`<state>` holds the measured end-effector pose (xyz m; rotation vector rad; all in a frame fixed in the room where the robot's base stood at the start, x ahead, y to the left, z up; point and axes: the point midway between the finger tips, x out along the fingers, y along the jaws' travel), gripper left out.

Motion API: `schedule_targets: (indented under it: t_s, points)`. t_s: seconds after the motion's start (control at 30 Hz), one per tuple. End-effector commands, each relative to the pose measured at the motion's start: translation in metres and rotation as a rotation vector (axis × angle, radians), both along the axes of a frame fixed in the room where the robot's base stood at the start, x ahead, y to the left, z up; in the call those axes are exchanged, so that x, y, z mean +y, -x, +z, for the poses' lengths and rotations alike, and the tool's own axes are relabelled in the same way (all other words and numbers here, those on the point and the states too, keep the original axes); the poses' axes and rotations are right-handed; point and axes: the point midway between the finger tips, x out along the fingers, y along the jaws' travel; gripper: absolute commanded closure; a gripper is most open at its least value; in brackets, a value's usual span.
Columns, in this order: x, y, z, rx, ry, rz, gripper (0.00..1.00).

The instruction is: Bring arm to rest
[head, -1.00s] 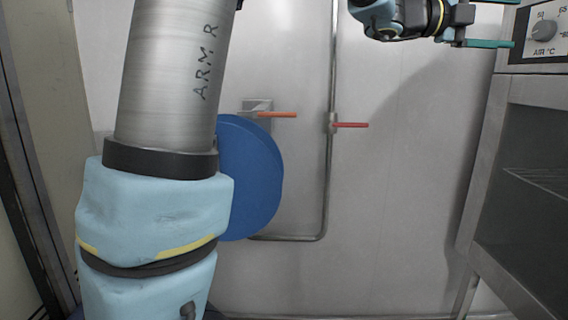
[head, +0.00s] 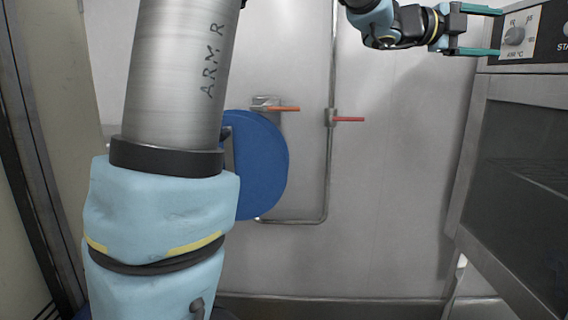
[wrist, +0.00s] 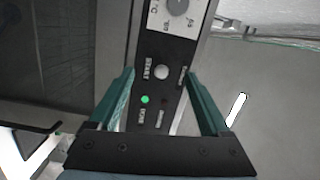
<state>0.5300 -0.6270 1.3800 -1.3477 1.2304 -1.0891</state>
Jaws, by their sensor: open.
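My gripper (head: 500,32) is at the upper right of the head view, with its two teal fingers spread apart and nothing between them. Its fingertips point right, at the control panel (head: 519,36) of the metal cabinet. I cannot tell whether they touch it. In the wrist view my gripper (wrist: 158,72) is open, and the panel (wrist: 160,50) shows between and beyond its fingers. The panel has a knob (wrist: 177,6), a pale round button (wrist: 161,72) and a lit green light (wrist: 145,99).
The cabinet's dark glass door (head: 520,170) fills the right side. A blue disc (head: 262,165) is at the wall, left of centre. An orange-handled valve (head: 284,108) and a red-handled valve (head: 348,119) are on wall pipes. The wall between pipes and cabinet is clear.

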Motion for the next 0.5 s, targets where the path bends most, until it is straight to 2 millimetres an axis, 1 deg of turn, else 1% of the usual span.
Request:
schedule_targets:
  t_s: [0.17,0.27,0.37,0.47,0.5]
  points:
    - [0.021,-0.033,-0.018,0.1,0.001,0.129,0.19]
    - [0.038,-0.056,-0.032,0.174,0.003,0.224,0.19]
    - [0.061,-0.081,-0.051,0.267,0.004,0.338,0.19]
    - [0.094,-0.107,-0.078,0.38,0.004,0.477,0.19]
    - [0.111,-0.118,-0.092,0.438,0.004,0.546,0.19]
